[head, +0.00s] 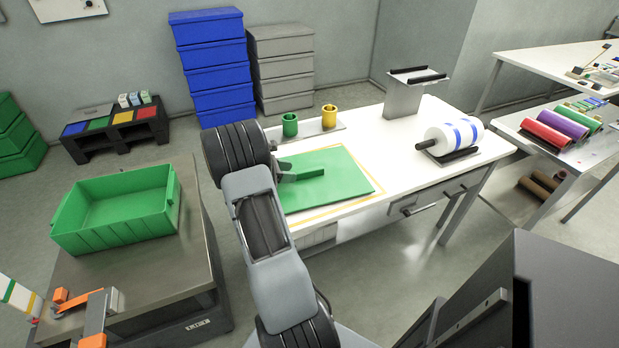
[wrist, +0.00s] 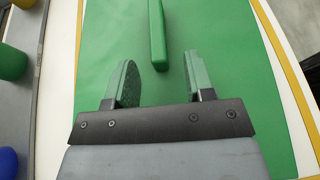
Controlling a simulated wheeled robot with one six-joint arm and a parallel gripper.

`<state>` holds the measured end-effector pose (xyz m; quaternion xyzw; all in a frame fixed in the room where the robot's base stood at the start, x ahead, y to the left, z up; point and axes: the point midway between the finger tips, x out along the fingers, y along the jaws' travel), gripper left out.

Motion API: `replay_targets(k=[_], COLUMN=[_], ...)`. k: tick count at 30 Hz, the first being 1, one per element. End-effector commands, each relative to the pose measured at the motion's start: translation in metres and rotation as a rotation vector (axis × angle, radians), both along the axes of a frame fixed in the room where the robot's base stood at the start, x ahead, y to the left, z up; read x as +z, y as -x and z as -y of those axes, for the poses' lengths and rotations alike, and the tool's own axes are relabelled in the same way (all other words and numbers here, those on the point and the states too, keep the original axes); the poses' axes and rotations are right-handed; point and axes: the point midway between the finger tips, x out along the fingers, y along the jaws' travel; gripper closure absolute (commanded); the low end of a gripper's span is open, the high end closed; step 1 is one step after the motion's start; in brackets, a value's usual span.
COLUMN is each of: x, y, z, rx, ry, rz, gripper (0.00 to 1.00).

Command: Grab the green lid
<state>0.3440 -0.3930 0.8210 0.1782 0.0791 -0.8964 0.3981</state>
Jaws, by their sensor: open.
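The green lid (head: 335,187) is a flat green panel with a raised bar handle (head: 311,174), lying on the white table inside a yellow outline. In the wrist view the lid (wrist: 235,65) fills most of the picture, and its handle (wrist: 157,45) stands ahead of the fingers. My gripper (head: 287,171) is over the left part of the lid. In the wrist view my gripper (wrist: 161,82) is open and empty, with the handle's near end roughly in line with the gap between its fingers. My arm hides part of the lid in the head view.
Green (head: 290,125) and yellow (head: 329,117) cups stand on a grey strip at the table's back left. A white and blue roll (head: 454,136) and a grey stand (head: 404,97) are to the right. A green bin (head: 118,212) sits on the left cart.

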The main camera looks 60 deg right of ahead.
Motion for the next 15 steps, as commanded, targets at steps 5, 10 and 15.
replay_targets(k=[5,10,15], x=[-0.010,-0.014,-0.015], y=[0.015,0.022,0.023], z=[0.019,0.028,0.029], rx=[-0.004,-0.001,0.000], ry=[-0.001,0.000,0.001], rz=[-0.001,0.000,0.001], gripper=[0.51,0.51,0.51])
